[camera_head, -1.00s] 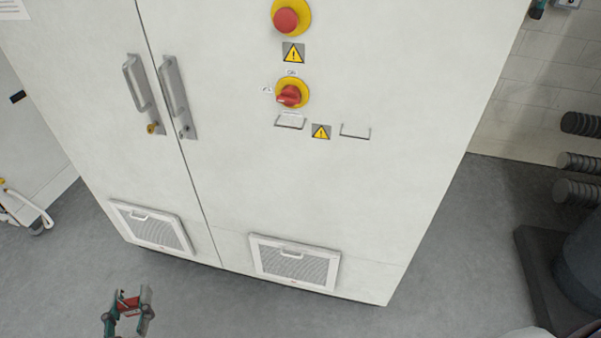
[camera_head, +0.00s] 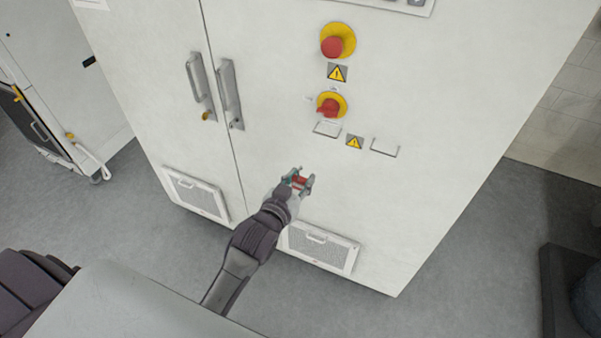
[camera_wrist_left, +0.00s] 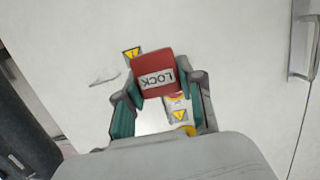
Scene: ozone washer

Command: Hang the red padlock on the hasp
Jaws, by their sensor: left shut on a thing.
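The red padlock (camera_head: 300,183) is held between the fingers of my left gripper (camera_head: 301,181), in front of the white cabinet door. In the left wrist view the padlock (camera_wrist_left: 160,68) shows its red body with a "LOCK" label upside down; its shackle is not clear. The left gripper (camera_wrist_left: 163,88) is shut on it. The padlock is below the red rotary switch (camera_head: 329,108) on its yellow plate. Two small metal brackets, left (camera_head: 327,130) and right (camera_head: 384,149), are on the door; I cannot tell which part is the hasp. The right gripper is out of view.
The cabinet (camera_head: 430,100) has two long door handles, left (camera_head: 199,78) and right (camera_head: 230,90). A red emergency button (camera_head: 333,47) is above the switch. Vent grilles (camera_head: 322,248) are low on the doors.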

